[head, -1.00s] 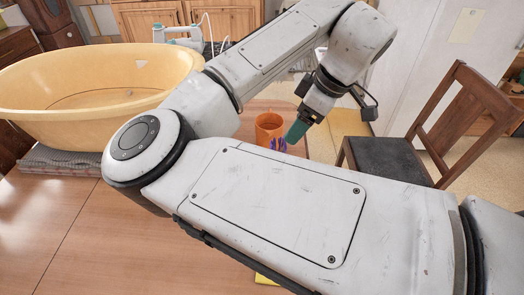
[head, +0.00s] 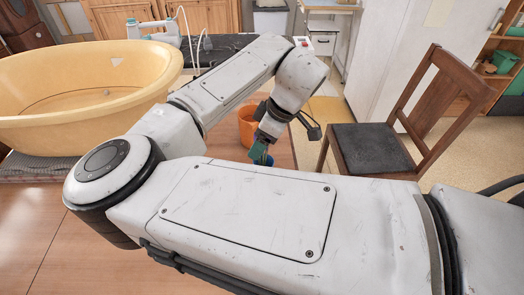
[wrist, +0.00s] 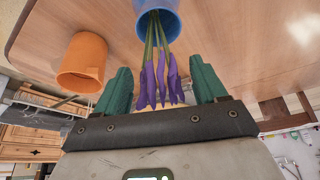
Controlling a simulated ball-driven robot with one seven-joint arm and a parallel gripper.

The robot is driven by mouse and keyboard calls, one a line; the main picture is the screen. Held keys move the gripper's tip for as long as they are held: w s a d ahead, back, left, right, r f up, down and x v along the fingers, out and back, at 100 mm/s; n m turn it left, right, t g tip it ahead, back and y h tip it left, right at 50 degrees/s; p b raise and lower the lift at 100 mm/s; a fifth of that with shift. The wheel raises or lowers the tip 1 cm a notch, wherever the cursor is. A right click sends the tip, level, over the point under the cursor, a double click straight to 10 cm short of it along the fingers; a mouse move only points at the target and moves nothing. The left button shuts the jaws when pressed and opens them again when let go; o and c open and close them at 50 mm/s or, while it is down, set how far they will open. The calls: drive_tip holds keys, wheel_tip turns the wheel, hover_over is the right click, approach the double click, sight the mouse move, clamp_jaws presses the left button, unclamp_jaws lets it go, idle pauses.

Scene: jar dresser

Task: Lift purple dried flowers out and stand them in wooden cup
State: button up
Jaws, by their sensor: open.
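The purple dried flowers (wrist: 161,80) stand in a blue cup (wrist: 158,18) in the wrist view, their heads pointing toward my gripper. My gripper (wrist: 160,68) is open, with one green finger on each side of the flower heads and visible space on both sides. An orange cup (wrist: 82,62) stands to the left of the blue cup, apart from it. The orange cup (head: 247,125) also shows in the head view, behind my gripper (head: 259,152). My arm hides most of the flowers and the blue cup there. No cup is plainly wooden; the orange one may be it.
A large yellow tub (head: 85,130) takes up the left of the wooden table (head: 40,220). A wooden chair (head: 400,130) stands at the right, beyond the table edge. A white faucet-like object (head: 155,30) is behind the tub.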

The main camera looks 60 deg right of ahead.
drive_tip(key=shift+c, duration=0.5)
drive_tip(key=c, duration=0.9)
drive_tip(key=shift+r, duration=0.15)
